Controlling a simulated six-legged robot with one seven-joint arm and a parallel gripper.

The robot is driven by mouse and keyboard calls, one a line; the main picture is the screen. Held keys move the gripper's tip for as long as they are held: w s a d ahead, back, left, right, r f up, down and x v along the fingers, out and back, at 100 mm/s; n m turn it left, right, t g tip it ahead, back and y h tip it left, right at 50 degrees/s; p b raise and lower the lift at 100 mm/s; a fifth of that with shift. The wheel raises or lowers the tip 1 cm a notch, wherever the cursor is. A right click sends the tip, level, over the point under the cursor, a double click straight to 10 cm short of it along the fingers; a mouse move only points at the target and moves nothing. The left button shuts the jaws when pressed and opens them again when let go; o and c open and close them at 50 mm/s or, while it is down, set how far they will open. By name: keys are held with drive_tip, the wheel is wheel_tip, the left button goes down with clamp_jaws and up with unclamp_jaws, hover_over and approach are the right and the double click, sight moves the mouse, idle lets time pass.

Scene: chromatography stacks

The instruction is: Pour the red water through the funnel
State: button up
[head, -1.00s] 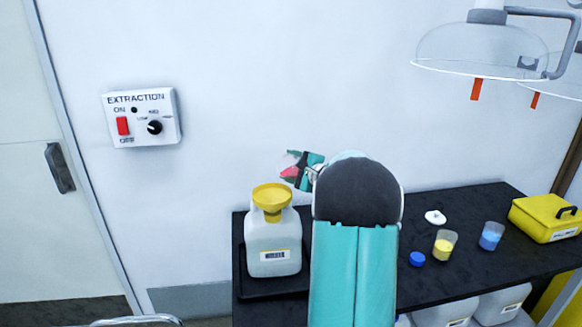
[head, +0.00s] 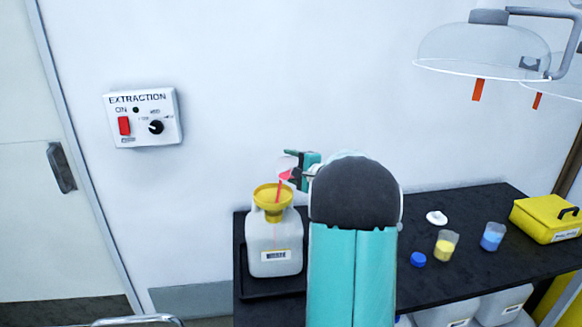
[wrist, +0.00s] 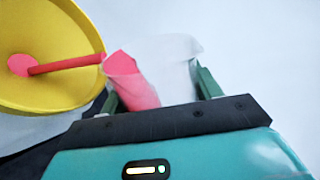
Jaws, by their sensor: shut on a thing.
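My gripper (wrist: 160,92) is shut on a clear beaker (wrist: 172,58) of red water (wrist: 132,80). The beaker also shows in the head view (head: 287,166), tilted above and just right of the yellow funnel (head: 273,195). A thin red stream (wrist: 66,64) runs from the beaker's lip into the funnel, where a red patch shows at its centre. The funnel sits upright in the mouth of a whitish jug (head: 274,240). The jug has a barcode label. My arm hides part of the gripper in the head view.
The jug stands in a black tray (head: 272,290) on the black bench (head: 470,205). To the right are a yellow beaker (head: 446,245), a blue beaker (head: 492,236), a blue cap (head: 418,259), a white lid (head: 437,217) and a yellow case (head: 546,219).

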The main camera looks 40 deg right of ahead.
drive_tip(key=shift+a+r+n, duration=0.1)
drive_tip(key=shift+a+n, duration=0.1)
drive_tip(key=shift+n, duration=0.4)
drive_tip(key=shift+a+n, duration=0.15)
drive_tip(key=shift+n, duration=0.35)
drive_tip(key=shift+a+r+n+h, duration=0.1)
drive_tip(key=shift+a+n+h, duration=0.15)
drive_tip(key=shift+n, duration=0.25)
drive_tip(key=shift+a+r+n+h, duration=0.1)
drive_tip(key=shift+a+n+h, duration=0.15)
drive_tip(key=shift+n, duration=0.15)
drive_tip(key=shift+d, duration=0.1)
